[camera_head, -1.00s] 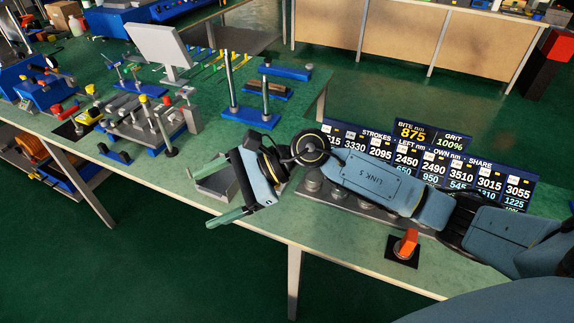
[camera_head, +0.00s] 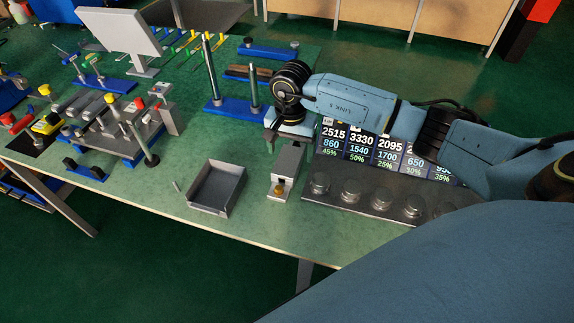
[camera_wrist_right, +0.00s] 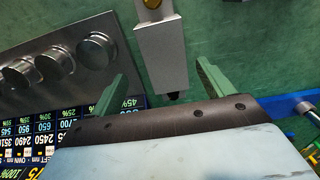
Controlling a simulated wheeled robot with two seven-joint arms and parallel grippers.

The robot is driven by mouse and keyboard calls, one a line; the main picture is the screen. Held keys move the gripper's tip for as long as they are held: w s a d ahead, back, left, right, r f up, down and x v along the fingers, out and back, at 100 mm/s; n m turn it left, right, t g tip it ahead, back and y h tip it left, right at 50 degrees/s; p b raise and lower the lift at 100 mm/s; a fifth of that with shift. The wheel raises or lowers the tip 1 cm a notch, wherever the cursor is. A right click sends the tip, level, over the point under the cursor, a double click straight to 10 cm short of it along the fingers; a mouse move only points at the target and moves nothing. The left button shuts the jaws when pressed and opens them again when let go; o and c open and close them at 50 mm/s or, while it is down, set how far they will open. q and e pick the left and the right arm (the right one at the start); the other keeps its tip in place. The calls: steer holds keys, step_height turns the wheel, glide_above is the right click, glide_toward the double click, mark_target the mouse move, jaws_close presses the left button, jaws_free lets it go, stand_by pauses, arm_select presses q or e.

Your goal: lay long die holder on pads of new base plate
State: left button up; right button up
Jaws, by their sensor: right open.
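My right gripper (camera_head: 290,132) is open and empty, beside the far end of a grey block with a brass knob (camera_head: 285,178). In the right wrist view the fingers (camera_wrist_right: 163,78) stand on either side of the near end of that block (camera_wrist_right: 160,50), apart from it. A blue plate with two upright posts (camera_head: 228,108) stands left of the gripper. A long brown bar on a blue base (camera_head: 248,72) lies behind it, and a blue bar with two dark knobs (camera_head: 268,52) lies further back. I cannot tell which is the long die holder or the new base plate. My left gripper is not in view.
An open grey tray (camera_head: 217,187) sits near the front edge. A grey plate with several round metal studs (camera_head: 385,203) and a number display (camera_head: 350,145) are at the right. A press-like fixture (camera_head: 130,125) and a tilted grey panel (camera_head: 120,30) are at the left.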

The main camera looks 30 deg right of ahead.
mark_target(288, 160)
steer(key=shift+f, duration=0.5)
steer(key=shift+w+a+f, duration=0.1)
steer(key=shift+w+f, duration=0.05)
steer(key=shift+f, duration=0.5)
steer(key=shift+w+a+f, duration=0.1)
steer(key=shift+f, duration=0.5)
step_height(288, 160, down, 2)
steer(key=shift+w+f, duration=0.15)
steer(key=shift+f, duration=0.05)
steer(key=shift+d+f, duration=0.1)
steer(key=shift+f, duration=0.15)
steer(key=shift+c, duration=1.1)
steer(key=c, duration=0.7)
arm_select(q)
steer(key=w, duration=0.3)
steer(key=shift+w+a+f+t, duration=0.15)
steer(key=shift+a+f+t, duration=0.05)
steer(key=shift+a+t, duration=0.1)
arm_select(e)
steer(key=shift+w, duration=0.1)
jaws_close()
